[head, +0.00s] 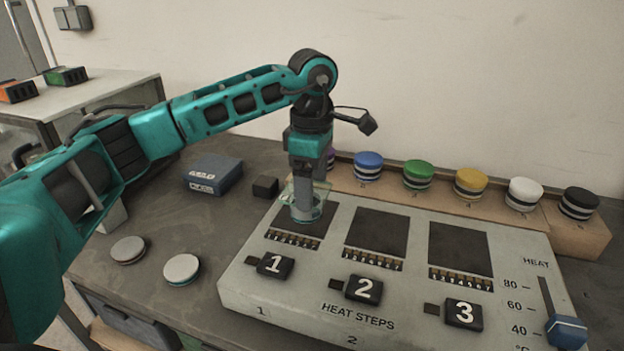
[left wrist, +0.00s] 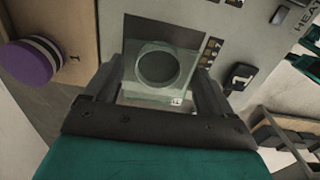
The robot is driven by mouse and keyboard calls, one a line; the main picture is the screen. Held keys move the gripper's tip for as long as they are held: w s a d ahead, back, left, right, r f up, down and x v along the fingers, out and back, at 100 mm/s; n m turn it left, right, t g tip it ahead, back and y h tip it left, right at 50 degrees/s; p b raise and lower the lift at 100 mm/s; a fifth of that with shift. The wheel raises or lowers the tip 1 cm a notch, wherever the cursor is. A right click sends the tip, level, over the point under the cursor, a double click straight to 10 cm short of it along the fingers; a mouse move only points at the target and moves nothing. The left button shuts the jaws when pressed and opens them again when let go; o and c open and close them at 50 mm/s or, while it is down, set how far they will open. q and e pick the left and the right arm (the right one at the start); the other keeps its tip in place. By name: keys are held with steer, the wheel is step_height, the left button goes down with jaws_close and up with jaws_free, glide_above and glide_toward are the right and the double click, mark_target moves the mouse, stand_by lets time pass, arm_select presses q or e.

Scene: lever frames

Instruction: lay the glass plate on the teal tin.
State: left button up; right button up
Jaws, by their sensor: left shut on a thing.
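My left gripper (head: 306,208) points down over the first dark pad (head: 320,227) of the heat panel. It also shows in the left wrist view (left wrist: 155,92), shut on the glass plate (left wrist: 132,72), a clear square with a round ring showing in its middle. In the head view the plate (head: 291,191) is partly hidden by the fingers. A round teal-edged rim shows at the fingertips; I cannot tell whether it belongs to the plate. The teal tin (head: 182,268), pale-topped with a teal lower edge, stands on the bench, left of the panel. My right gripper is out of view.
Another pale-topped tin (head: 128,250) stands beside the teal one. A blue box (head: 213,175) and a small black block (head: 265,187) lie behind. The grey heat panel (head: 240,283) fills the right. Several coloured knobs line a wooden rail (head: 397,188). Bench around the tins is clear.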

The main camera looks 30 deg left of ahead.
arm_select(q)
steer(key=shift+f, duration=0.1)
stand_by(0.4)
steer(key=shift+f, duration=0.3)
stand_by(0.4)
steer(key=o, duration=1)
steer(key=shift+c, duration=0.2)
steer(key=shift+r+p, duration=2.75)
steer(key=shift+r, duration=0.8)
